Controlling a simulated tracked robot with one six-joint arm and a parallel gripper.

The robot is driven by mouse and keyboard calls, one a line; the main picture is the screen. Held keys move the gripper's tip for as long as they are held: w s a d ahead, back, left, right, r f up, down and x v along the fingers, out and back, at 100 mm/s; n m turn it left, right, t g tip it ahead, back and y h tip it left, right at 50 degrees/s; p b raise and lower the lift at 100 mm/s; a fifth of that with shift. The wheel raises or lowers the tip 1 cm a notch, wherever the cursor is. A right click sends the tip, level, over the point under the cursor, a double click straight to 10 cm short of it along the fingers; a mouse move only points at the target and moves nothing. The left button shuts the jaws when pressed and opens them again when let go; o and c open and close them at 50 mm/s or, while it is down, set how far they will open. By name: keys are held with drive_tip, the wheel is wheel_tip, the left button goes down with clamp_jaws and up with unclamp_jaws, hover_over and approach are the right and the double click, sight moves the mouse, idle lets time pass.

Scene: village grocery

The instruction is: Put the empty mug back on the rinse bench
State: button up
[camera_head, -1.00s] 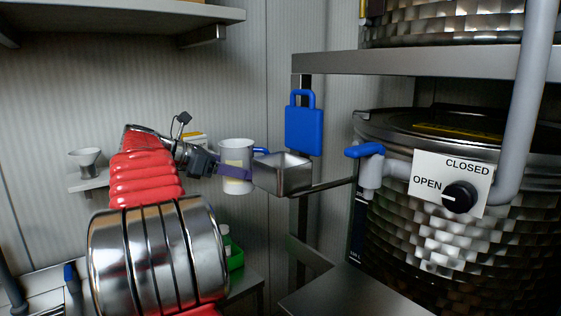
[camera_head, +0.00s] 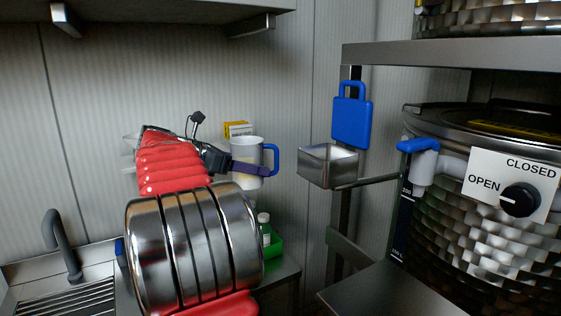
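The white mug (camera_head: 247,150) with a blue handle is upright in the air, above the bench and left of the small steel box. My gripper (camera_head: 250,168) has a purple finger across the mug's front and appears shut on its body. The other finger is hidden behind the mug. The inside of the mug cannot be seen. A steel bench with a black tap (camera_head: 60,243) and a slatted drain (camera_head: 65,299) is at the lower left. Its right end (camera_head: 281,276) shows below the mug; my arm hides the middle.
A small steel box (camera_head: 328,166) stands out under the blue padlock-shaped tag (camera_head: 352,120). A large steel tank (camera_head: 450,235) with a blue-handled tap (camera_head: 420,150) fills the right. A shelf (camera_head: 150,18) hangs overhead.

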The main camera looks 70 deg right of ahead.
drive_tip(key=w+a+f+n+t, duration=0.4)
drive_tip(key=w+a+f, duration=0.1)
drive_tip(key=w+a, duration=0.35)
drive_tip(key=w+a+f+n+t, duration=0.4)
drive_tip(key=w+a+t, duration=0.1)
drive_tip(key=w+a, duration=0.35)
drive_tip(key=w+a+f+n+t, duration=0.4)
drive_tip(key=w+a+f, duration=0.1)
drive_tip(key=w+a, duration=0.35)
drive_tip(key=a+f+n+t+y, duration=0.3)
drive_tip(key=a+f, duration=0.6)
drive_tip(key=a, duration=0.5)
drive_tip(key=a+f+n+t+y, duration=0.4)
drive_tip(key=a+f, duration=0.5)
drive_tip(key=a, duration=0.6)
drive_tip(key=shift+s+n+y, duration=0.2)
drive_tip(key=shift+n+y, duration=0.1)
drive_tip(key=shift+n, duration=0.5)
drive_tip(key=shift+a, duration=0.35)
drive_tip(key=shift+w, duration=0.15)
